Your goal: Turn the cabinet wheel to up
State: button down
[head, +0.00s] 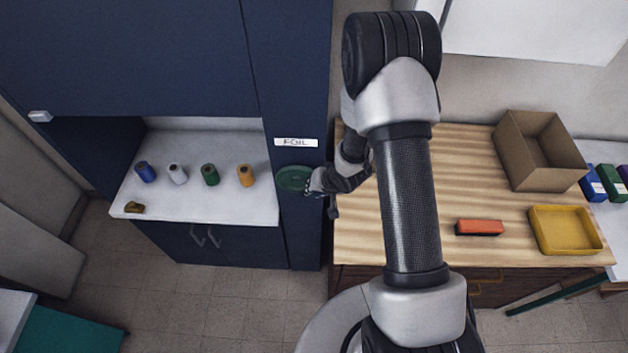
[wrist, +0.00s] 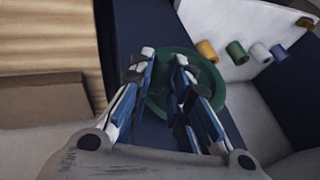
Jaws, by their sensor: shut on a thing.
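The cabinet wheel is a round green disc (head: 292,179) on the dark blue cabinet side, just under a white label reading "FOIL" (head: 296,142). My gripper (head: 318,186) is at the wheel's right edge in the head view. In the wrist view the wheel (wrist: 212,100) lies behind and between my fingers (wrist: 164,60), which are shut on part of it. The exact part held is hidden by the fingers. Any mark showing which way the wheel points cannot be made out.
Several thread spools stand on the white shelf (head: 190,208), with a small brown object (head: 134,208) at its front. To the right, a wooden table (head: 400,250) holds a cardboard box (head: 540,150), an orange block (head: 479,227) and a yellow tray (head: 566,251).

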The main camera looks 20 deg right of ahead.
jog(key=shift+d+p, duration=0.1)
jog(key=shift+p, duration=0.2)
dwell(0.4)
jog(key=c, duration=1.5)
grip_release()
jog(key=shift+r, duration=0.1)
jog(key=v, duration=1.2)
jog(key=shift+d, duration=0.15)
